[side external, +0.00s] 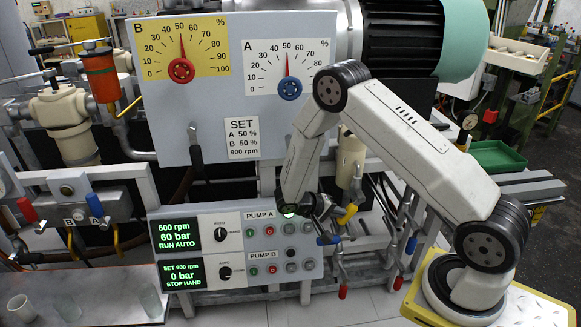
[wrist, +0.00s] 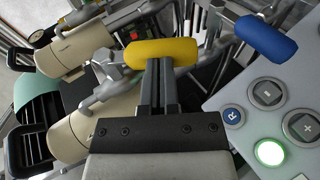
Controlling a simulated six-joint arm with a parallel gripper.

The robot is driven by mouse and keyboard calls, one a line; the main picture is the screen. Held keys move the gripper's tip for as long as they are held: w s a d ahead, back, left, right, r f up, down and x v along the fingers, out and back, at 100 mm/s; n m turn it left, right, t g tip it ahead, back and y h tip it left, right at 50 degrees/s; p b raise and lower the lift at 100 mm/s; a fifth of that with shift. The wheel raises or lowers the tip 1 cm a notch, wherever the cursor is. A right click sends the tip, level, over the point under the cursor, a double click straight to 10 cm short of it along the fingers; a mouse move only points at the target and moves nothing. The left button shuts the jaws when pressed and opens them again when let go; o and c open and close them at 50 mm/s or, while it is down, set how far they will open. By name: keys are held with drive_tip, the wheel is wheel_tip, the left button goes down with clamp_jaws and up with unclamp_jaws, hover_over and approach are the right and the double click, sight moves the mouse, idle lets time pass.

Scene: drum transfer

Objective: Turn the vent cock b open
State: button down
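No label in view marks vent cock b, so I cannot tell which handle is its own. My gripper (wrist: 158,62) has its two fingers close together, with nothing seen between them. Their tips are at a yellow handle (wrist: 178,53), which lies crosswise at their ends; I cannot tell whether they touch it. In the side external view my gripper (side external: 326,206) is right of the pump panel, close to a yellow handle (side external: 347,214). A blue handle (side external: 328,240) hangs just below, and a blue handle (wrist: 267,38) shows at upper right in the wrist view.
The pump panel (side external: 238,250) stands left of my gripper, with a lit green button (wrist: 270,153). Pipes and cream fittings (wrist: 75,50) crowd the handles. Red (side external: 343,291) and blue (side external: 411,245) handles are to the right.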

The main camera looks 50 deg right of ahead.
sight(344, 220)
drive_tip(key=f+g+h, duration=0.1)
drive_tip(key=s+d+f+g+h, duration=0.1)
drive_tip(key=shift+n+h, duration=0.3)
drive_tip(key=shift+s+d+f, duration=0.5)
drive_tip(key=shift+s+f, duration=0.05)
drive_tip(key=shift+s+d, duration=0.1)
drive_tip(key=shift+f, duration=0.1)
drive_tip(key=w+a, duration=0.8)
drive_tip(key=a, duration=0.4)
idle(0.4)
drive_tip(key=shift+r, duration=0.2)
